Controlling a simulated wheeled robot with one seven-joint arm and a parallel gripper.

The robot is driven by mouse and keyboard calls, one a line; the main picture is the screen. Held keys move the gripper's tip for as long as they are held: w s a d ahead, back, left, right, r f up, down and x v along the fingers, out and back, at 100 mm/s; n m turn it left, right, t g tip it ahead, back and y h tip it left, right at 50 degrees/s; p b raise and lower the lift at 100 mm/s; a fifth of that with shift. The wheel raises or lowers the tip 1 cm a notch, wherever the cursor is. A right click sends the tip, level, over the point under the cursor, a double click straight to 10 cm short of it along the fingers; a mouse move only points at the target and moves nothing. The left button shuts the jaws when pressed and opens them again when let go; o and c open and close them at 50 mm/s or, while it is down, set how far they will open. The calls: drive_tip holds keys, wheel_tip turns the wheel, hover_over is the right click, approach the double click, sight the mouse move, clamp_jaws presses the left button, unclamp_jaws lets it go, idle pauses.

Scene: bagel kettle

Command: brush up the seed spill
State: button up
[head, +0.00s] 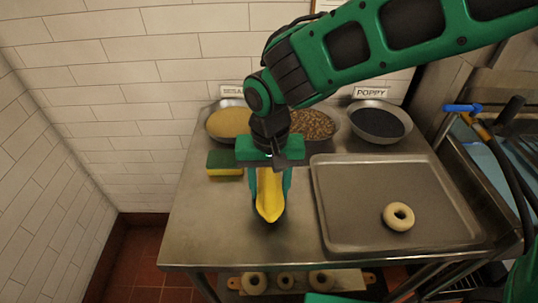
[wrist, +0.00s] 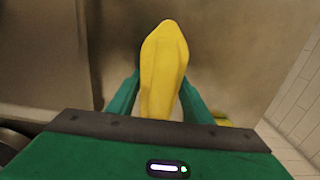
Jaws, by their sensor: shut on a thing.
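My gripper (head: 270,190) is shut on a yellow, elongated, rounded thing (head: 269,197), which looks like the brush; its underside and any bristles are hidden. In the wrist view the brush (wrist: 163,70) lies between the two green fingers. It is over the front middle of the steel table (head: 205,230), left of the tray. A dark patch shows around its lower end; I cannot tell whether this is shadow or seeds. No seed spill can be made out clearly.
Bowls of sesame (head: 228,122), brown seeds (head: 313,124) and poppy (head: 379,121) stand along the back. A yellow-green sponge (head: 225,163) lies at left. A tray (head: 340,228) with one bagel (head: 398,216) fills the right. The table's left front is clear.

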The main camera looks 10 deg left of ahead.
sight(270, 171)
drive_tip(key=shift+w+a, duration=0.1)
drive_tip(key=shift+w, duration=0.3)
drive_tip(key=shift+d+r, duration=0.15)
drive_tip(key=shift+r, duration=0.5)
drive_tip(key=shift+d+r, duration=0.15)
drive_tip(key=shift+r, duration=0.45)
drive_tip(key=shift+s+a+r, duration=0.1)
drive_tip(key=shift+a+r, duration=0.15)
drive_tip(key=shift+r, duration=2.45)
drive_tip(key=shift+a, duration=0.1)
